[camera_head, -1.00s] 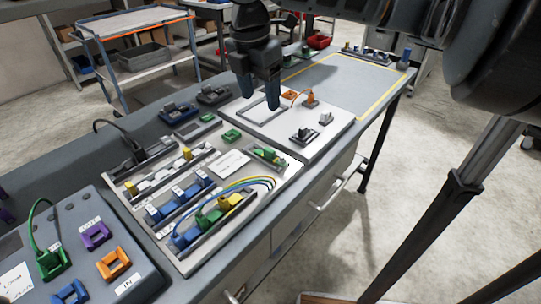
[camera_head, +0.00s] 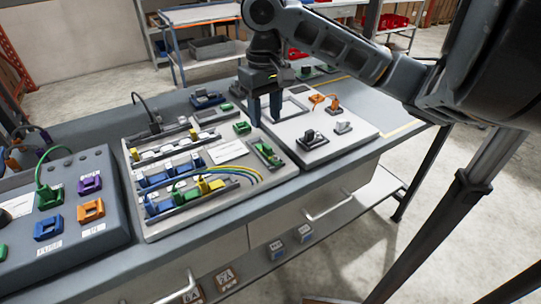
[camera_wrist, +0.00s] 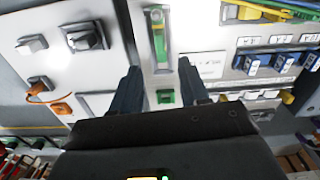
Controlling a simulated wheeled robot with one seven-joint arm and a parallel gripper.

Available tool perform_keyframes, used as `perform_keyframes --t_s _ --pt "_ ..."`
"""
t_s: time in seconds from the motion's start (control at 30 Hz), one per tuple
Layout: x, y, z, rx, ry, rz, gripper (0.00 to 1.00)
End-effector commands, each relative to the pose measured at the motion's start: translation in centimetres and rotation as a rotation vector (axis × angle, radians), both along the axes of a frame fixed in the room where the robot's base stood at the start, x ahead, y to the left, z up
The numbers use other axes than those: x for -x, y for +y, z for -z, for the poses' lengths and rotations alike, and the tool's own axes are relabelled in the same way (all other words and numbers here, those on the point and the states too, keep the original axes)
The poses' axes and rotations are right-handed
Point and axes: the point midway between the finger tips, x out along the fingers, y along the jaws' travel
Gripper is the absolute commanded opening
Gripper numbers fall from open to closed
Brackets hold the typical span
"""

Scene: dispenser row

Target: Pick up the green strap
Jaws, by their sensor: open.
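Two green pieces lie near my gripper, and I cannot tell for sure which is the strap. A long green piece (camera_head: 267,153) sits in a narrow grey holder at the right edge of the wiring panel; the wrist view shows it upright in its slot (camera_wrist: 158,38), ahead of my fingertips. A small square green block (camera_head: 242,127) lies behind it, and appears low between my fingers in the wrist view (camera_wrist: 165,97).
The wiring panel (camera_head: 225,212) holds blue and yellow connectors and arched wires. The white plate (camera_head: 345,108) carries grey blocks (camera_head: 313,139) and an orange clip (camera_head: 334,103). A grey box (camera_head: 95,240) with coloured sockets stands left. The bench is clear at the far right.

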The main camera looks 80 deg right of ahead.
Motion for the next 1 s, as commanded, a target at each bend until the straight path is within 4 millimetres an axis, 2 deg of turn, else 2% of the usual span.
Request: perform_keyframes --t_s 0.17,0.47,0.8,1.0 --pt "0.1 0.0 0.8 -0.008 -0.003 0.098 0.45" --pt "0.2 0.0 3.7 -0.009 -0.003 0.099 0.45" --pt "0.4 0.1 7.8 -0.008 -0.001 0.098 0.45" --pt "0.3 0.1 8.2 -0.007 -0.003 0.096 0.45"
